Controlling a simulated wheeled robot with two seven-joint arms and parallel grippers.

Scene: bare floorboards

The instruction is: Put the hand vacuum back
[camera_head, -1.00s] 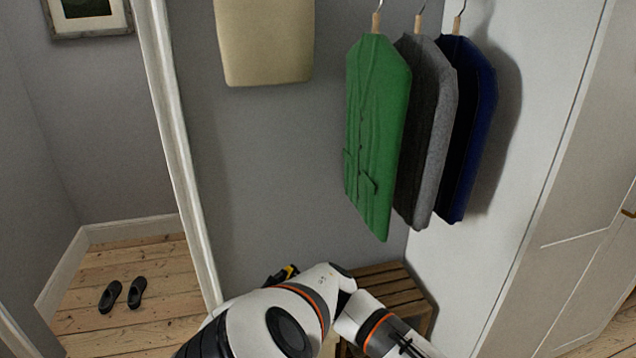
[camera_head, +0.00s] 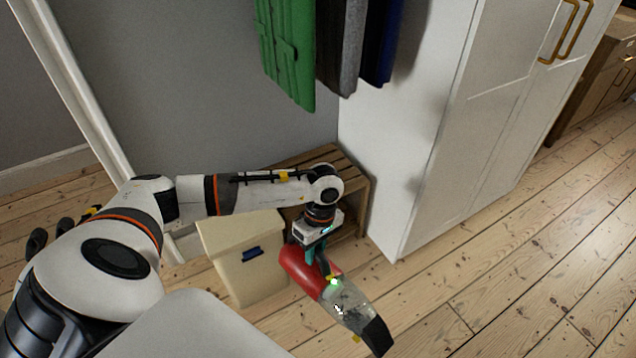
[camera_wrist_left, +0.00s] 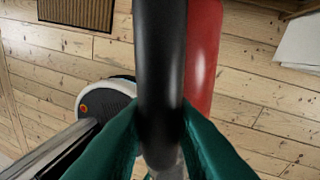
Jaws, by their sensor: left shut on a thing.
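The hand vacuum (camera_head: 300,268) has a red body and a clear, dark-tipped nozzle. It hangs in the air, tilted, with the nozzle toward the lower right of the head view. My left gripper (camera_head: 322,262) is shut on it from above. In the left wrist view my left gripper's green fingers (camera_wrist_left: 160,140) close on its black handle (camera_wrist_left: 158,60), with the red body (camera_wrist_left: 203,55) behind. I see no holder or dock for it. My right gripper is not in view.
A slatted wooden bench (camera_head: 302,160) stands against the wall behind my left forearm. A cream lidded box (camera_head: 240,272) is on the floor in front of it. A white wardrobe (camera_head: 440,120) stands to the right. Floorboards at lower right are clear.

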